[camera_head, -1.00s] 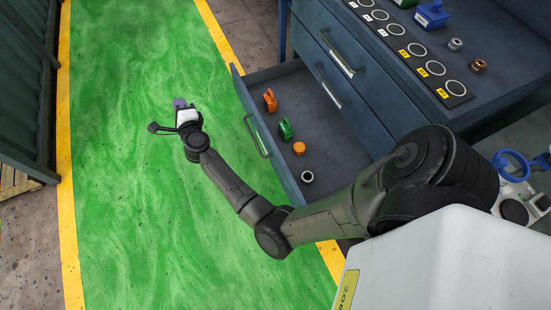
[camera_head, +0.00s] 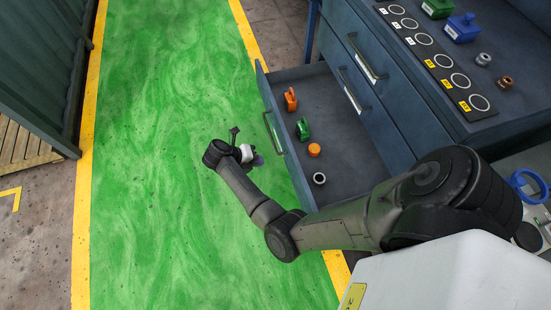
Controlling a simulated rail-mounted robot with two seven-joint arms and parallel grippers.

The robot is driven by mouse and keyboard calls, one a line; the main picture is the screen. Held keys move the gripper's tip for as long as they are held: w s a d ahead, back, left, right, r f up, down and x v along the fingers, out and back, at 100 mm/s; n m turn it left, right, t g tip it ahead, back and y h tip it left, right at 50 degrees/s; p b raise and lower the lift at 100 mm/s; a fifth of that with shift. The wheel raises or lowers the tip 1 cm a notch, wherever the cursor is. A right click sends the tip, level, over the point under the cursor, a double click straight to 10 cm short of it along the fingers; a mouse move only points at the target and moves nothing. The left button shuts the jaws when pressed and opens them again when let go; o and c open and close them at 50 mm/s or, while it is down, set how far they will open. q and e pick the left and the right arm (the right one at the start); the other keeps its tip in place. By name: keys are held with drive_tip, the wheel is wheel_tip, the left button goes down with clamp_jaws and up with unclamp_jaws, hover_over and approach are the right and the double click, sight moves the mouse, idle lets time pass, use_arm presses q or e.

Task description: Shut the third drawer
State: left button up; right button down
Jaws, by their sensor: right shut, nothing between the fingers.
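The third drawer (camera_head: 345,152) is pulled far out of the blue cabinet, below two shut drawers. Its front panel, with a bar handle (camera_head: 273,132), faces left over the green floor. My right gripper (camera_head: 257,160) is shut and empty. It appears just left of the drawer front, turned towards it, with a visible gap in the picture. Whether it is level with the panel is hard to tell. My right arm crosses the picture in front of the drawer's near corner. My left gripper is out of view.
The drawer holds an orange clip-like piece (camera_head: 291,99), a green one (camera_head: 303,129), an orange cap (camera_head: 314,149) and a grey ring (camera_head: 319,178). The cabinet top (camera_head: 500,85) carries a marked strip and small parts. The green floor (camera_head: 150,180) left of the drawer is clear.

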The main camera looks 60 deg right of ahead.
sight(293, 161)
drive_tip(key=x, duration=0.4)
drive_tip(key=d+r+b+x, duration=0.1)
drive_tip(key=x, duration=0.3)
drive_tip(key=s+b+x, duration=0.1)
drive_tip(key=x, duration=0.3)
drive_tip(key=shift+d+r, duration=0.3)
drive_tip(key=shift+d, duration=0.05)
drive_tip(key=shift+s, duration=0.15)
drive_tip(key=shift+d, duration=0.1)
